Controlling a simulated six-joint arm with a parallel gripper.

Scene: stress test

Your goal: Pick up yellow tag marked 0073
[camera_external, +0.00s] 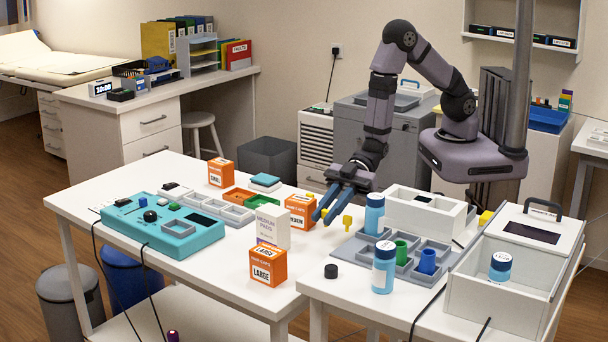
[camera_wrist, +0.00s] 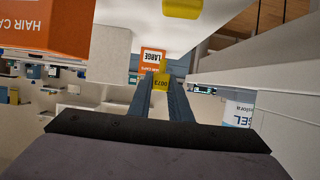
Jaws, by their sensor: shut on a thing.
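In the external view my gripper (camera_external: 324,214) points down and forward over the white table, close to the right orange box; a small yellow bit of the tag (camera_external: 323,213) shows between the blue fingers. Another yellow piece (camera_external: 347,222) is just right of the fingers. A yellow piece also shows at the top of the wrist view (camera_wrist: 182,8).
Orange hair-cap boxes (camera_external: 300,212) and (camera_external: 267,265) and a white box (camera_external: 273,228) stand near my gripper. A grey tray (camera_external: 351,249) with bottles and cups lies to the right. A teal device (camera_external: 163,222) is at the left. The table front has some bare room.

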